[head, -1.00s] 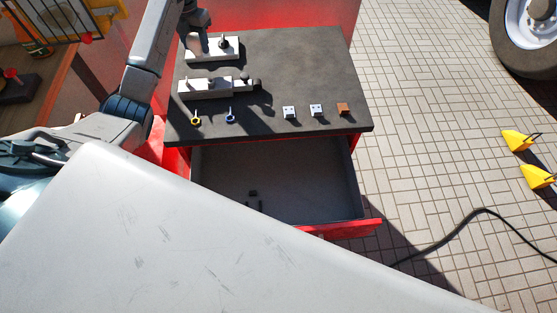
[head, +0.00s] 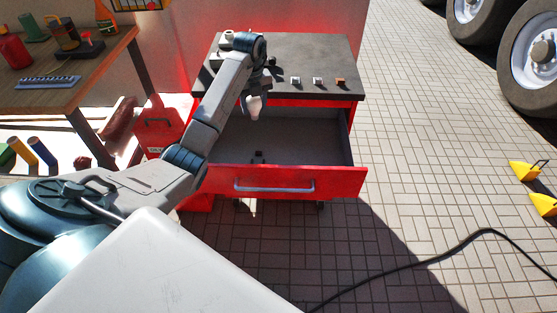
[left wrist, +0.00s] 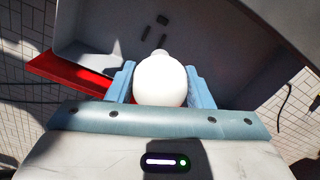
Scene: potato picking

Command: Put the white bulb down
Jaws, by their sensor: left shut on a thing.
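The white bulb (left wrist: 160,82) sits between the two blue fingers of my left gripper (left wrist: 160,85) in the left wrist view. The gripper is shut on it. In the head view the bulb (head: 254,106) shows below the end of my left arm, above the open drawer (head: 300,182) of the red cabinet. Beyond the bulb, the wrist view shows the grey drawer floor. My right gripper is not in view.
The dark cabinet top (head: 320,58) holds two small white blocks and a brown block (head: 340,82). Small dark items (head: 259,157) lie in the drawer; the rest of its visible floor is clear. A wooden workbench (head: 80,62) stands at left. A black cable (head: 400,262) crosses the paving.

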